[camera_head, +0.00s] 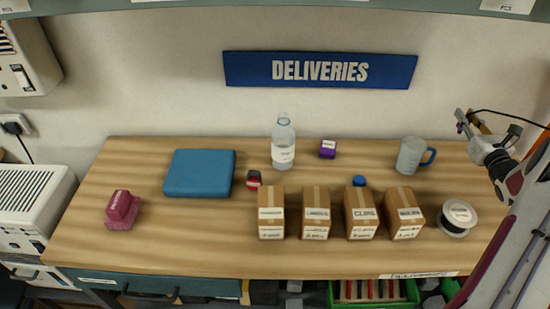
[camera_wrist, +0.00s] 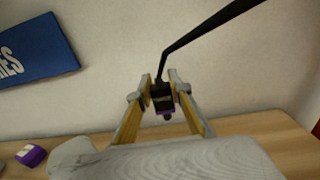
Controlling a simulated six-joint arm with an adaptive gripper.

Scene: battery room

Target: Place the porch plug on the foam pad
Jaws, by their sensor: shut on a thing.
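My gripper (camera_head: 462,119) is over the right end of the table, near the back wall. In the wrist view its two fingers (camera_wrist: 163,94) are shut on a small black plug (camera_wrist: 162,100) with a purple part and a pale label too small to read. A black cable (camera_wrist: 205,30) runs up and right from the plug. In the head view the plug is hard to make out between the fingers. The foam pad appears to be the flat blue block (camera_head: 199,173) on the left part of the table, with nothing on it. My gripper is far to its right.
Several brown boxes (camera_head: 317,226) stand in a row at the front centre. A bottle (camera_head: 284,146), a purple block (camera_head: 328,149), a red-black item (camera_head: 254,180), a small blue item (camera_head: 359,181), a mug (camera_head: 411,157), a spool (camera_head: 457,217) and a pink object (camera_head: 122,211) also stand on the table (camera_head: 185,235).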

